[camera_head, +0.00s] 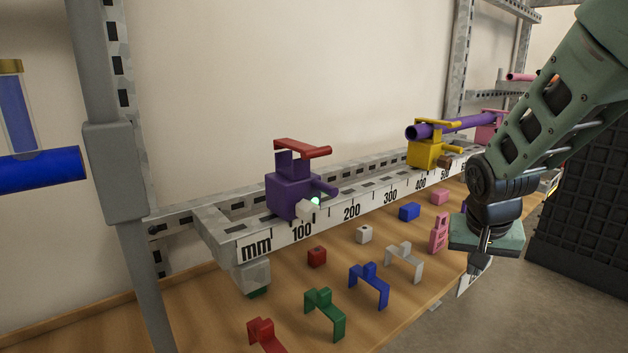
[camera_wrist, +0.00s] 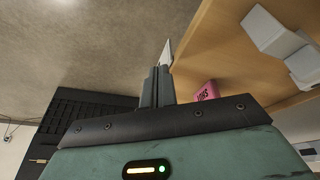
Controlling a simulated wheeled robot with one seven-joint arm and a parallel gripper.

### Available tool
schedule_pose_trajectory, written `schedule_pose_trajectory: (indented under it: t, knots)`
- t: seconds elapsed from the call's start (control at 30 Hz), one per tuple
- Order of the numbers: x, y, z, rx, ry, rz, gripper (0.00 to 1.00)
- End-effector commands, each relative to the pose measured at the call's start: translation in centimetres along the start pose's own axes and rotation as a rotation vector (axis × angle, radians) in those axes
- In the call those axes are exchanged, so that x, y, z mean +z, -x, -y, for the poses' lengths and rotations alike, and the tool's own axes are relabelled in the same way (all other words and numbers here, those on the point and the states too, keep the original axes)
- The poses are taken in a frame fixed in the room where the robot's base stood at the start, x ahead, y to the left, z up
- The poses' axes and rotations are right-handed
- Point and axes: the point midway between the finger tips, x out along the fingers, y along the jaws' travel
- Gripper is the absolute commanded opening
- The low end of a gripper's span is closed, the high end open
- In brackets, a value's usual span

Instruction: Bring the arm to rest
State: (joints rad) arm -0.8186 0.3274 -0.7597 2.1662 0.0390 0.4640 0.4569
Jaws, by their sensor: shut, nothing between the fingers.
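My arm, green with black joints, reaches in from the upper right in the head view. My gripper (camera_head: 482,258) points down near the table's front edge, right of a pink block with lettering. In the wrist view my gripper (camera_wrist: 157,85) shows its two fingers pressed together with nothing between them. It touches no object that I can make out.
The wooden table (camera_head: 330,325) holds a ruled metal rail (camera_head: 270,240), a purple clamp (camera_head: 290,192) and a yellow clamp (camera_head: 425,155) with a purple pipe (camera_head: 470,124). Several coloured brackets and cubes lie in front. A black panel (camera_head: 585,215) stands at right; open floor (camera_wrist: 90,40) lies beside the table.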

Motion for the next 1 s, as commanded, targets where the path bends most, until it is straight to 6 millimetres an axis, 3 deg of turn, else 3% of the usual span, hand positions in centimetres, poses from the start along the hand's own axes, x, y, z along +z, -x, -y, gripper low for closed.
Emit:
schedule_pose_trajectory:
  t: [0.03,0.23,0.4,0.5,0.83,1.0]
  knots:
    - [2.5,0.4,1.3,-0.043,0.059,0.05,0.0]
    - [11.5,3.3,5.2,-0.175,0.333,0.185,0.0]
    - [18.8,6.6,6.3,-0.254,0.594,0.245,0.0]
    - [21.9,8.0,6.2,-0.275,0.715,0.257,0.0]
    - [28.7,10.4,4.3,-0.278,1.023,0.261,0.0]
    - [27.6,13.8,4.2,-0.279,1.026,0.263,0.0]
